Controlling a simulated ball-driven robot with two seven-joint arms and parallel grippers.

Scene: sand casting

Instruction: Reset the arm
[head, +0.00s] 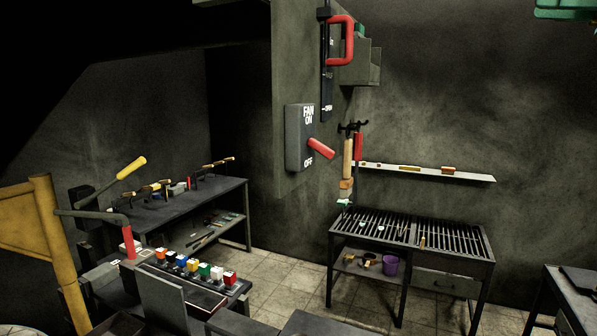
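Neither my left gripper nor my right gripper shows in the head view, so I cannot see whether they are open or holding anything. No arm of mine can be made out with certainty. A wall switch box (294,138) marked FAN ON and OFF has a red-handled lever (320,149) pointing to the right and slightly down. Above it, a red loop handle (341,41) sits on a dark upright bar.
A dark bench (192,205) stands at the left. A rack (217,288) of several coloured blocks is in front. Yellow-handled (131,167) and red-handled (128,242) levers are at the left. Tiled floor lies between.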

